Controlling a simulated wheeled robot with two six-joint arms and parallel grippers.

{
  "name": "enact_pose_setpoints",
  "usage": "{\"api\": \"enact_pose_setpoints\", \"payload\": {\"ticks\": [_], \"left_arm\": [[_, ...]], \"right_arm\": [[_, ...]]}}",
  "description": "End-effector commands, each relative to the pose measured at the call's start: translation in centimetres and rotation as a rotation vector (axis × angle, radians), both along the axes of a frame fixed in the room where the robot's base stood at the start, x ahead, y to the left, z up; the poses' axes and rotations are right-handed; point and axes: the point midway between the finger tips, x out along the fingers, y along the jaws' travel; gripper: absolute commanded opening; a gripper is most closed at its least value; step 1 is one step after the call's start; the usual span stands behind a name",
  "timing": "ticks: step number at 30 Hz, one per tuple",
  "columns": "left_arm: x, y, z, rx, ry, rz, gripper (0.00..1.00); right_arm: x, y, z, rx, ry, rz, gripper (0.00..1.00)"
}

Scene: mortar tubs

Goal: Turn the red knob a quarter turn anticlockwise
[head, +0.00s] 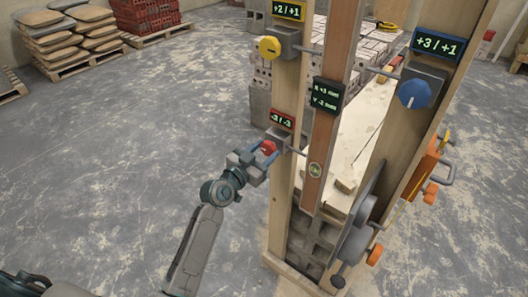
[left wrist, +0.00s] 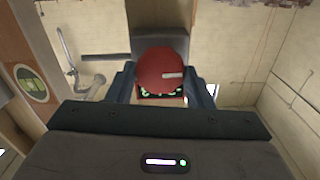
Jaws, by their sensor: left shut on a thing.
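The red knob (head: 268,147) sits on a grey block on the left wooden post, below a small display (head: 282,120) that reads "-3 / -3". My left gripper (head: 264,151) is shut on the red knob, with a finger on each side of it. In the left wrist view the red knob (left wrist: 162,70) shows between the two fingers (left wrist: 163,88), and its white mark points to the right. My right gripper is not in view.
A yellow knob (head: 270,47) is higher on the same post, and a blue knob (head: 413,94) is on the right post. A display (head: 326,95) hangs on the middle board (head: 321,150). Tools hang at the right.

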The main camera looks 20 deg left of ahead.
Motion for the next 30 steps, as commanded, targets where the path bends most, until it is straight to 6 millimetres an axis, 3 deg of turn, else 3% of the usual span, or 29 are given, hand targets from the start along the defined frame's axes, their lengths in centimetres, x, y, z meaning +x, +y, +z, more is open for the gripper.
{"api": "enact_pose_setpoints", "payload": {"ticks": [11,30], "left_arm": [[0.0,0.1,0.0,-0.208,0.078,0.0,0.24],[0.0,0.2,0.0,-0.778,0.285,0.001,0.24]], "right_arm": [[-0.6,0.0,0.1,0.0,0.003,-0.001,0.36],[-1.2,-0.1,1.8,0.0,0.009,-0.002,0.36]]}}
